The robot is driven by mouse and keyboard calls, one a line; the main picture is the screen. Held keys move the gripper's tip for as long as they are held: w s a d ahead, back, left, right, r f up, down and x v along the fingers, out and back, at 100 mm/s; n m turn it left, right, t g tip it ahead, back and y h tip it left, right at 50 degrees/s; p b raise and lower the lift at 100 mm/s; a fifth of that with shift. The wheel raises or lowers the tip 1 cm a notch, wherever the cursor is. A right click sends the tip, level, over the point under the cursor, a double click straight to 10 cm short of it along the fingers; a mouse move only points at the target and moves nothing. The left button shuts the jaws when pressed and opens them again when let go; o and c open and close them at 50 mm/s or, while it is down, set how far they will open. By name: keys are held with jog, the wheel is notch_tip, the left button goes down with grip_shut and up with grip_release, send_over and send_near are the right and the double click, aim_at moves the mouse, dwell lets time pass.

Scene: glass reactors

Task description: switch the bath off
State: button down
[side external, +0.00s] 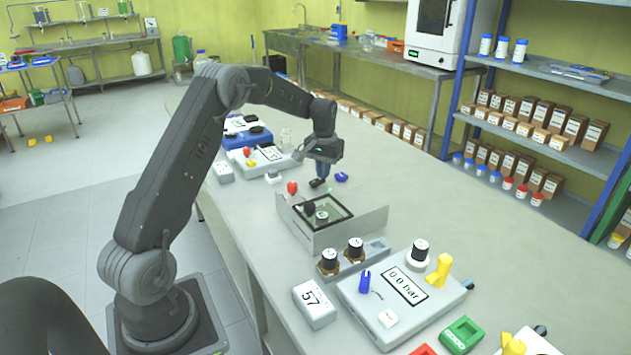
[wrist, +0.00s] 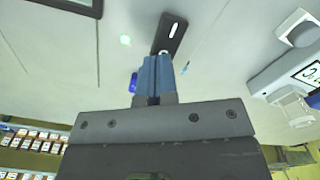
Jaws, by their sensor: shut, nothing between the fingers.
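My gripper (side external: 320,180) is shut and empty, pointing down over the bench. Its blue fingers also show in the wrist view (wrist: 157,70). A small dark rocker switch (wrist: 172,35) with a white mark lies just beyond the fingertips in the wrist view. In the side view the dark switch (side external: 317,184) is right at the fingertips; I cannot tell whether they touch it. A green light spot (wrist: 125,40) glows beside it on the pale surface. A metal box with a dark-framed glass window (side external: 350,234), perhaps the bath, stands just in front of the gripper.
A red knob (side external: 292,187) and a blue piece (side external: 341,177) sit close to the gripper. Dark-capped bottles (side external: 355,249) and a console reading 0.0 bar (side external: 400,300) stand nearer the camera. A device with a display (side external: 268,155) stands behind left. The bench at right is clear.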

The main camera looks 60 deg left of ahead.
jog(key=shift+f, duration=0.35)
jog(key=shift+r, duration=3.55)
jog(key=s+d+r+m+t, duration=0.1)
jog(key=s+d+r, duration=0.45)
jog(key=d, duration=0.35)
jog(key=s+d+r+m+t, duration=0.1)
jog(key=s+d+r+m, duration=0.1)
jog(key=s+d+r, duration=0.35)
jog(key=s+d+f+m+t, duration=0.2)
jog(key=s+d+m+t, duration=0.1)
jog(key=s+d, duration=1.1)
jog(key=s, duration=0.2)
jog(key=shift+s+t, duration=0.3)
jog(key=shift+s, duration=0.05)
jog(key=shift+w+r, duration=0.1)
